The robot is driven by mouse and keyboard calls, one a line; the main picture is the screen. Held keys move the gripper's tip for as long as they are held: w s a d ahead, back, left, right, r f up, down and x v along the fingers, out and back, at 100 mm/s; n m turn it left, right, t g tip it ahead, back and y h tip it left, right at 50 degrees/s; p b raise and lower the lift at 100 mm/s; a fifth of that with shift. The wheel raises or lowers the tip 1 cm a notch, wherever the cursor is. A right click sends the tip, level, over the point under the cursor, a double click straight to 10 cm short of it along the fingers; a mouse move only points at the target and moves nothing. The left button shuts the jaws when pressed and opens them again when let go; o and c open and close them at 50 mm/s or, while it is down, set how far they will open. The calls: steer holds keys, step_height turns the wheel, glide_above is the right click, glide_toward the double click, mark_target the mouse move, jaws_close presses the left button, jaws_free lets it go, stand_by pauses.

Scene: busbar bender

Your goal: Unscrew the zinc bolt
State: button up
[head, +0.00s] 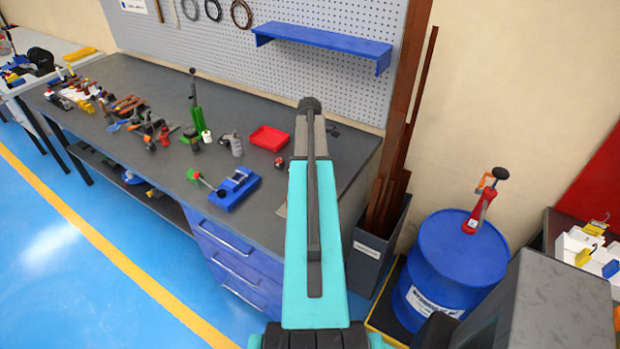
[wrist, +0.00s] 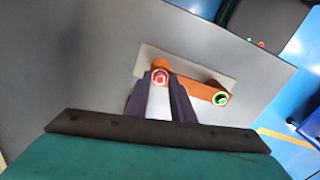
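In the wrist view an orange bar (wrist: 196,89) lies on a pale plate (wrist: 148,60) on a grey surface. A small round bolt-like end with a red ring (wrist: 160,77) is at the bar's left end. Another with a green ring (wrist: 221,98) is at its right end. I cannot tell which is the zinc bolt. The dark fingers of my gripper (wrist: 161,87) stand apart, one on each side of the red-ringed end, with a white strip visible between them. Whether they touch it is unclear. In the head view my arm hides the gripper.
The workbench (head: 150,85) holds a blue vise (head: 235,188), a red tray (head: 269,138) and several tools at the left. A blue drum (head: 460,250) and a dark bin with long brown bars (head: 372,262) stand right of my arm. A blue shelf (head: 325,40) hangs above.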

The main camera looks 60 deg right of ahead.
steer(key=shift+m, duration=1.5)
steer(key=shift+m, duration=0.6)
jaws_close()
